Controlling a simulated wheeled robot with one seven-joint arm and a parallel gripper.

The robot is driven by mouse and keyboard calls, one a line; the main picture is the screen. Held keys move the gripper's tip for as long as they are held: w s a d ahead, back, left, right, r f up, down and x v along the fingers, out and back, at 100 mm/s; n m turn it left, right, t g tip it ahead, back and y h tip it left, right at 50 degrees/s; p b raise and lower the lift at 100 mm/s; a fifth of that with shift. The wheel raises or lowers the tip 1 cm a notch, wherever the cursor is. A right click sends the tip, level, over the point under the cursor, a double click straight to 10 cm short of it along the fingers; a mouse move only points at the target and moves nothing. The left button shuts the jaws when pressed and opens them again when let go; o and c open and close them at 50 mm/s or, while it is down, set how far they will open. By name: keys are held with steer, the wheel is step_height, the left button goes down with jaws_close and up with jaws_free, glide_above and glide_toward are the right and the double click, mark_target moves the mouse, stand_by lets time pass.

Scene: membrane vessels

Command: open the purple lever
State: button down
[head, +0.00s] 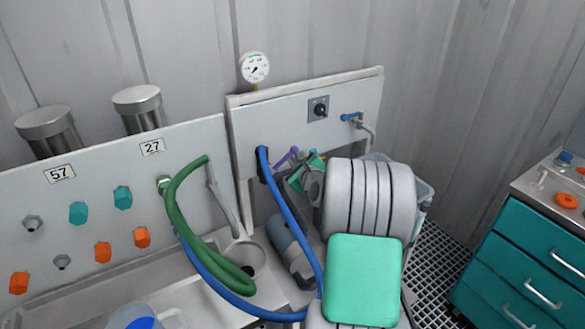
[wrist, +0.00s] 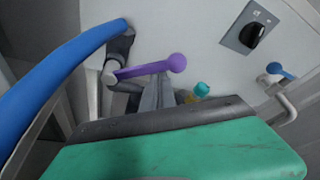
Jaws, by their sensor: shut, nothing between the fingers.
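The purple lever (wrist: 150,70) shows in the wrist view above the middle. It runs from a grey pipe fitting (wrist: 112,72) on the left to a round knob on the right, slanting slightly up. In the head view the lever (head: 287,157) is a small purple piece beside the blue hose, partly hidden by my gripper. My gripper (wrist: 156,92) is shut and empty, its grey tips just below the lever's middle. I cannot tell whether they touch it. A green part of my gripper fills the bottom of the wrist view and hides what lies below.
A blue hose (wrist: 50,80) passes close on the left of the lever. A black knob (wrist: 257,32) and a blue-handled tap (wrist: 280,70) are on the panel to the right. A green hose (head: 181,200) hangs further left. A teal drawer cabinet (head: 528,255) stands right.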

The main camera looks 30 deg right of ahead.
steer(key=a+r+n+b, duration=0.1)
steer(key=r+n+h+b, duration=0.1)
steer(key=n+b, duration=0.1)
steer(key=shift+a+n+t+h, duration=0.3)
steer(key=shift+a+t, duration=0.1)
steer(key=shift+w+a+r+n+t+h+b, duration=0.1)
steer(key=shift+a+r+n+t+h+b, duration=0.3)
steer(key=shift+n+b, duration=0.85)
steer(key=shift+s+a+r+n+t+h+b, duration=0.15)
steer(key=shift+a+r+n+b, duration=0.2)
steer(key=shift+a+n+b, duration=0.9)
steer(key=shift+w+a+r+n+t+h+b, duration=0.2)
steer(key=shift+r+n+b, duration=0.25)
steer(key=shift+b, duration=1.5)
steer(key=shift+h, duration=0.25)
steer(key=shift+d, duration=0.1)
